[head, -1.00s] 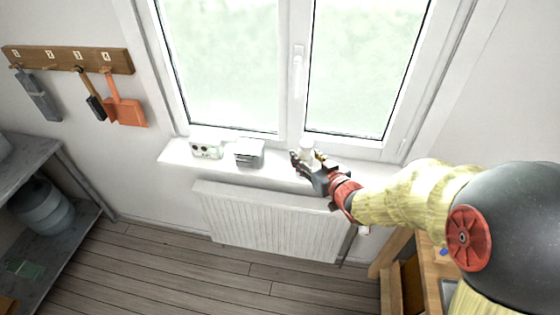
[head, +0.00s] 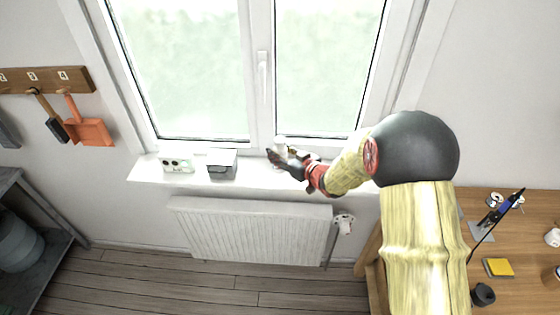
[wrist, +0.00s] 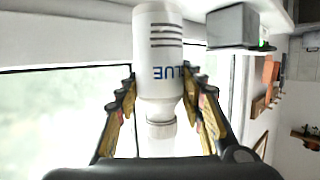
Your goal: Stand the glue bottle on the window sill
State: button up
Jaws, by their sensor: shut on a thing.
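The white glue bottle (wrist: 160,50) is between the fingers of my gripper (wrist: 160,88) in the wrist view. That view is upside down, so its blue lettering is inverted and its cap points to the picture's bottom. The bottle is about upright, cap up. In the head view its white top (head: 280,142) shows above my gripper (head: 279,157), which is shut on it at the window sill (head: 250,180).
A grey box (head: 222,163) and a pale device with round dark marks (head: 177,165) stand on the sill left of my gripper. The window (head: 262,75) is close behind. A radiator (head: 250,230) is below. A wooden workbench (head: 530,235) with small items is at right.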

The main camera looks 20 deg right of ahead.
jog(key=shift+w+d+f, duration=0.2)
jog(key=shift+w+f, duration=0.3)
jog(key=shift+f, duration=0.15)
jog(key=shift+f+b, duration=0.45)
jog(key=shift+f, duration=0.95)
jog(key=shift+f, duration=0.2)
jog(key=o, duration=1.3)
jog(key=shift+o, duration=0.3)
jog(key=shift+r, duration=0.1)
